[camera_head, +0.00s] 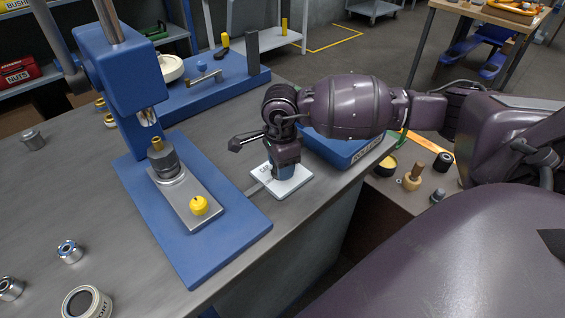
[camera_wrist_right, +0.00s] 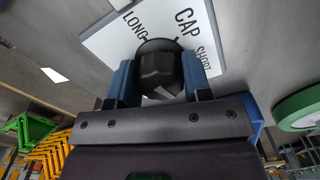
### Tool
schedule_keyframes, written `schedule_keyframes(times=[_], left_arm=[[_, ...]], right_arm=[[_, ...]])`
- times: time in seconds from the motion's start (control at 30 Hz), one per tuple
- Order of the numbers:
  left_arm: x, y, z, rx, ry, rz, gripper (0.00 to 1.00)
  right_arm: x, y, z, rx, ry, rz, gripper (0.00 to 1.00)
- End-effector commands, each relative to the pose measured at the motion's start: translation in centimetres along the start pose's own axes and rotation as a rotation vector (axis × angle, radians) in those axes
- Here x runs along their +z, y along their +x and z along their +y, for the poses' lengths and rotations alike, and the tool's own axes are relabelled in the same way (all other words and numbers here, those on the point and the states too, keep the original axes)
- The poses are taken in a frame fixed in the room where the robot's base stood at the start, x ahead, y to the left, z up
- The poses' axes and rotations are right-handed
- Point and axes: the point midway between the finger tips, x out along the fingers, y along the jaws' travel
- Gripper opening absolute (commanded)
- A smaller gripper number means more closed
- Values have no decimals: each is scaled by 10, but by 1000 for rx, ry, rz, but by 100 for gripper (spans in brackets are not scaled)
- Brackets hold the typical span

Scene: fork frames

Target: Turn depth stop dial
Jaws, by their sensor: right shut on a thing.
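The depth stop dial (camera_wrist_right: 158,66) is a black knob on a white plate (camera_wrist_right: 105,45) lettered LONG, CAP and SHORT. My right gripper (camera_wrist_right: 159,80) has its blue fingers on both sides of the knob and is shut on it. In the head view the white plate (camera_head: 300,182) lies on the grey bench, and my right gripper (camera_head: 287,166) points down over it, hiding the dial. Which mark the dial points at cannot be told. My left gripper is not in view.
A blue press (camera_head: 125,75) stands left of my right gripper, with a yellow-knobbed fixture (camera_head: 185,195) on its base. A blue bin (camera_head: 345,148) is close on the right. Metal rings (camera_head: 69,251) lie at the front left. Bare bench lies between.

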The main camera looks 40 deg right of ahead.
Motion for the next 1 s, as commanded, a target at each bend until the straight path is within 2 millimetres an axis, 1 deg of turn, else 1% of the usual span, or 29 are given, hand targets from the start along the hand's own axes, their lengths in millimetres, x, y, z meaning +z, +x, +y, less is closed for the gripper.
schedule_keyframes(times=[0.03,0.17,0.4,0.67,1.0], left_arm=[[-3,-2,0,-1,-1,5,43],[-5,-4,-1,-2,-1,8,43],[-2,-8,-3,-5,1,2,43],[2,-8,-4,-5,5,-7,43],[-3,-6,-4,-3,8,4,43]], right_arm=[[0,-3,0,-3,37,0,21],[0,-3,0,-3,126,0,21],[0,-2,-1,-2,235,0,21],[0,-1,0,-1,282,0,21],[0,0,-1,-1,286,0,21]])
